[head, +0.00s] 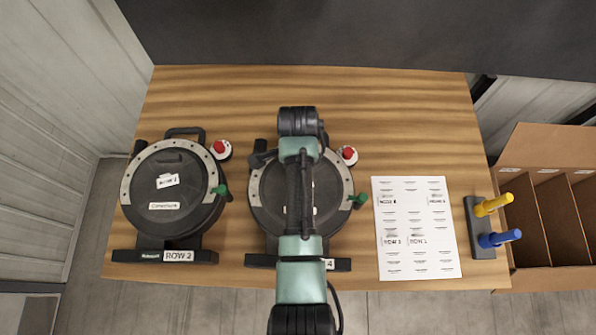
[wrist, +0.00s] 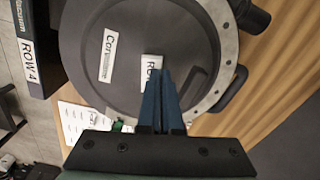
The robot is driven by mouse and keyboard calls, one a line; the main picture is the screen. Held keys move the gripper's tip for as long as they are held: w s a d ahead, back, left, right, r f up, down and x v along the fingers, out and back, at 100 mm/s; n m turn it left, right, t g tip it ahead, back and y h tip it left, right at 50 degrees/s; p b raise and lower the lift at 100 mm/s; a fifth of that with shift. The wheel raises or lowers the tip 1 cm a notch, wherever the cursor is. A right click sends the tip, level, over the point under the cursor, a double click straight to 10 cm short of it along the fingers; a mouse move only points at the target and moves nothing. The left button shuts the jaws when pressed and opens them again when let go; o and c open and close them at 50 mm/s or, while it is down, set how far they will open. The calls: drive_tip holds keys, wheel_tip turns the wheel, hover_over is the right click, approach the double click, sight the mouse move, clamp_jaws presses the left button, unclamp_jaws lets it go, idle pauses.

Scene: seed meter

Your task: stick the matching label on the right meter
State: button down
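The right meter (head: 336,190) is a dark round disc with a pale rim and a stand marked ROW 4; my arm hides its middle in the head view. In the wrist view its disc (wrist: 120,20) carries a white crop label (wrist: 108,56), and its stand plate reads ROW 4 (wrist: 29,62). My gripper (wrist: 163,74) is over the disc, its blue fingers close together on a small white row label (wrist: 149,68). The fingers cover part of its text, and I cannot tell whether it touches the disc. The label sheet (head: 415,262) lies to the right.
The left meter (head: 185,150), marked ROW 2, has a tilted label (head: 167,181) on its disc. A rack with yellow and blue handles (head: 486,250) stands at the table's right edge, beside a divided cardboard box (head: 533,152). The table's back strip is clear.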

drive_tip(key=shift+f, duration=0.45)
idle(0.6)
drive_tip(key=c, duration=1.6)
unclamp_jaws()
drive_tip(key=c, duration=1)
unclamp_jaws()
drive_tip(key=shift+r, duration=0.1)
wheel_tip(320, 180, up, 7)
drive_tip(key=p, duration=0.7)
